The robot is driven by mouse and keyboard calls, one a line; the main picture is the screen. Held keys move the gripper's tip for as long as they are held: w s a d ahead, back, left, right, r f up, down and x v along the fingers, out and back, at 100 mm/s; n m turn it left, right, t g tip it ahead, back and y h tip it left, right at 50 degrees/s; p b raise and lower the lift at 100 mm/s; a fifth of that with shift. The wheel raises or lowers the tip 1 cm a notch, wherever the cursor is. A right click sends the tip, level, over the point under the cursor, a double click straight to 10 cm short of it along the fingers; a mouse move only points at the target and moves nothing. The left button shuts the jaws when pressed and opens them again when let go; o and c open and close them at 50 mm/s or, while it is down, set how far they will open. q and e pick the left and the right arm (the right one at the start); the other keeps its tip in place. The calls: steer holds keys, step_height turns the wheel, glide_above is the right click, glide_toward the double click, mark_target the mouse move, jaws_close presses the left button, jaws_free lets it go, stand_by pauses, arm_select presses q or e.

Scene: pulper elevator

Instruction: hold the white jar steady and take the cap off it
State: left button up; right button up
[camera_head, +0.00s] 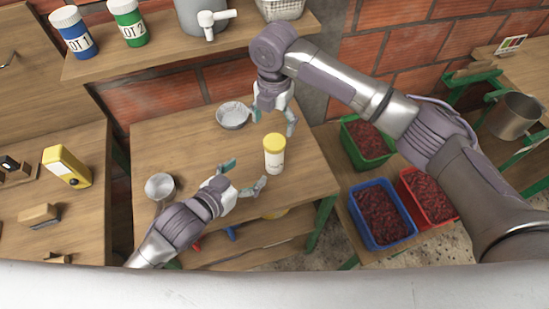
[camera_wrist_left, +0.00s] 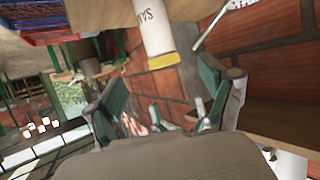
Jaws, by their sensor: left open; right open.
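The white jar (camera_head: 273,163) stands upright on the middle table, with its yellow cap (camera_head: 274,142) on. In the left wrist view the jar (camera_wrist_left: 153,24) shows at the top, beyond the fingers, with part of a printed label and a yellow end. My left gripper (camera_head: 246,174) is open and empty, just left of the jar, its fingers pointing towards it. Its fingers (camera_wrist_left: 165,98) are spread in the wrist view. My right gripper (camera_head: 275,119) is open above and behind the jar, pointing down, and appears empty. I cannot tell its exact height over the cap.
A metal bowl (camera_head: 233,116) stands behind left on the table (camera_head: 180,135), and a metal cup (camera_head: 160,186) near its left edge. A shelf (camera_head: 160,55) holds labelled jars. Crates of red fruit (camera_head: 382,212) stand at the right.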

mark_target(269, 154)
arm_select(q)
steer(key=x, duration=1.4)
jaws_close()
